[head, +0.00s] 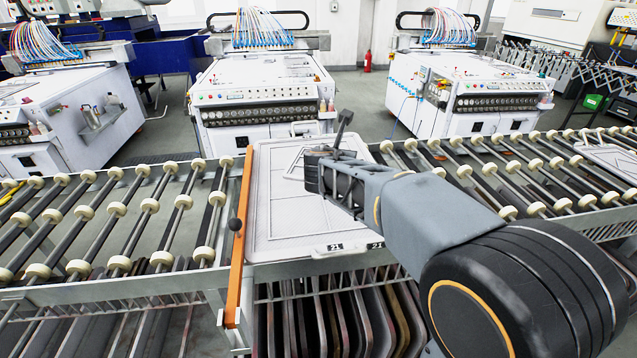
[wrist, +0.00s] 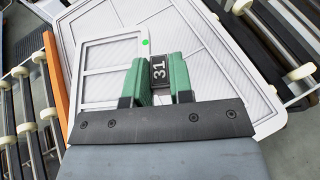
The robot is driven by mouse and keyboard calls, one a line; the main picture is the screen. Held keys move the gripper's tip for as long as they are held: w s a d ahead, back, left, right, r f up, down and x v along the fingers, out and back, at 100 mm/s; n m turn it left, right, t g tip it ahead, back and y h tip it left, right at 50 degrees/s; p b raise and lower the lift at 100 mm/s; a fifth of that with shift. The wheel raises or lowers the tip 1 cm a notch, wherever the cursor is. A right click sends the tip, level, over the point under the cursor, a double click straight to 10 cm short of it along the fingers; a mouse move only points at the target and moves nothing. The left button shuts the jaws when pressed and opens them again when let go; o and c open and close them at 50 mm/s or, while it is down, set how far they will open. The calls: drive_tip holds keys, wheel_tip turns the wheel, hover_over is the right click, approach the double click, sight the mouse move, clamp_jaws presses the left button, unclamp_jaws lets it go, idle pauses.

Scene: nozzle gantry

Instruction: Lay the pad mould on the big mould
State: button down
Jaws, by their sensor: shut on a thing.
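The big mould (head: 290,228) is a large white panel with a raised rim and a number plate at its near edge. It lies on the roller line, and it also fills much of the wrist view (wrist: 207,35). The pad mould (wrist: 103,62) is a smaller pale framed panel with a green dot and a black 31 tab. My gripper (wrist: 160,80) has its green fingers shut on this tab. The pad mould is over the big mould; I cannot tell if they touch. In the head view my gripper (head: 325,170) and arm hide part of both.
An orange bar (head: 240,235) with a dark knob runs along the left side of the big mould. Roller conveyors (head: 110,225) extend left and right. Dark-edged panels (head: 345,315) stand in a rack below. White machines (head: 262,95) stand behind across the aisle.

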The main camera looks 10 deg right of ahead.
drive_tip(key=x, duration=0.3)
drive_tip(key=a+x, duration=0.1)
drive_tip(key=x, duration=0.2)
drive_tip(key=a+x, duration=0.1)
drive_tip(key=x, duration=0.2)
drive_tip(key=shift+w+d+f, duration=0.15)
drive_tip(key=shift+w+f, duration=0.3)
drive_tip(key=shift+f, duration=0.05)
drive_tip(key=w+f, duration=0.3)
drive_tip(key=w+f+b, duration=0.1)
drive_tip(key=f, duration=0.1)
drive_tip(key=shift+w+d, duration=0.3)
drive_tip(key=shift+d, duration=0.05)
drive_tip(key=f, duration=0.1)
drive_tip(key=w+f, duration=0.1)
drive_tip(key=f, duration=0.1)
drive_tip(key=shift+d+b, duration=0.1)
drive_tip(key=shift+b, duration=0.3)
drive_tip(key=shift+s+f, duration=0.1)
drive_tip(key=shift+f, duration=0.45)
drive_tip(key=shift+f+b, duration=0.2)
drive_tip(key=shift+b, duration=0.15)
drive_tip(key=c, duration=1)
unclamp_jaws()
